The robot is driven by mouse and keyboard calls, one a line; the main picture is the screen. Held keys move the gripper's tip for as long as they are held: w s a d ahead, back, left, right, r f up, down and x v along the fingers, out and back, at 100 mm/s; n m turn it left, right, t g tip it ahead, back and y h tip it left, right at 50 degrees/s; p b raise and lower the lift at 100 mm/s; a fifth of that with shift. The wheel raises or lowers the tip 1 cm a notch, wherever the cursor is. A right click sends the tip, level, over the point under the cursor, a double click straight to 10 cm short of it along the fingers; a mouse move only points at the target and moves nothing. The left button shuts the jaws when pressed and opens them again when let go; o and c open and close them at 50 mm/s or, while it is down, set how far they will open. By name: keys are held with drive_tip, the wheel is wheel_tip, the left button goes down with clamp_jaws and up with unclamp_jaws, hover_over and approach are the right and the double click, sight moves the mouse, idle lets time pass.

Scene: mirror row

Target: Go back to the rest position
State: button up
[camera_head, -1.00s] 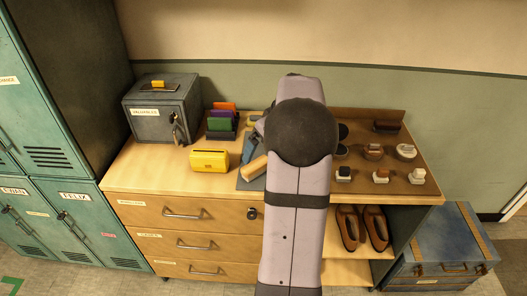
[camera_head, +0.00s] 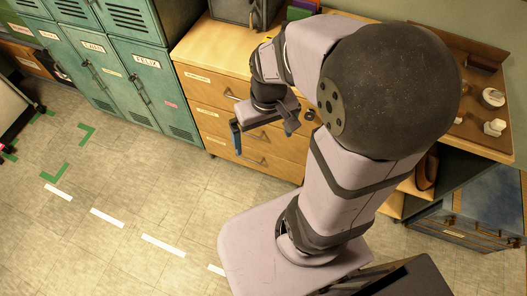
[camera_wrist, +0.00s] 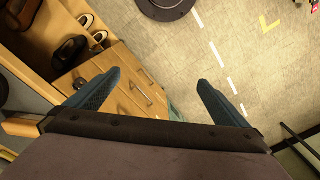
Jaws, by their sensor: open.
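My gripper (camera_wrist: 159,78) is open, with its two blue fingers wide apart and nothing between them. In the head view one blue finger (camera_head: 236,140) hangs in front of the wooden drawer cabinet (camera_head: 205,75). In that view the gripper is left of my upper arm, which is bent and hides part of the cabinet and counter. In the wrist view the gripper points down toward the floor (camera_wrist: 220,25), with the drawers (camera_wrist: 130,95) behind the left finger.
Green lockers (camera_head: 130,60) stand left of the cabinet. A blue chest (camera_head: 470,215) is at the right. Pale objects (camera_head: 495,127) sit on the brown board at the counter's right. Shoes (camera_wrist: 70,50) lie on a shelf. The floor at left, with white dashes (camera_head: 107,217), is clear.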

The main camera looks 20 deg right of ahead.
drive_tip(key=s, duration=0.1)
drive_tip(key=s+a+f, duration=0.1)
drive_tip(key=s+a, duration=0.1)
drive_tip(key=s, duration=0.1)
drive_tip(key=shift+f, duration=0.2)
idle(1.0)
